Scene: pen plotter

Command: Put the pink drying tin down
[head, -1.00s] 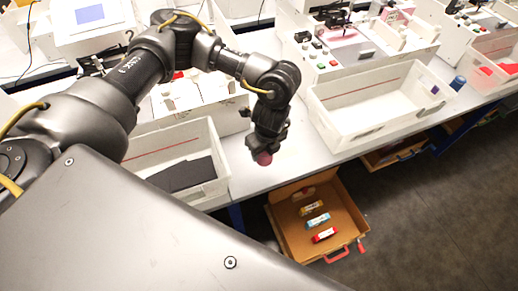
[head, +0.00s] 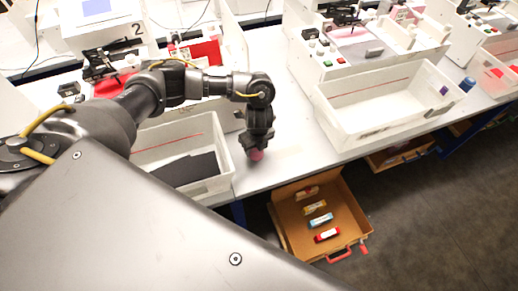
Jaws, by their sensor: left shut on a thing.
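The pink drying tin (head: 256,155) is a small pinkish-red round thing at the lower end of my left gripper (head: 257,147). The gripper points down and is shut on the tin. It is over the pale table (head: 290,165), between two white bins and near the table's front edge. I cannot tell whether the tin touches the table. My right gripper is not in view.
A white bin (head: 222,183) with dark sheets stands just left of the tin. Another white bin (head: 345,150) stands to the right. An open brown drawer (head: 335,242) with several small coloured tubes is below the table edge. The strip around the tin is clear.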

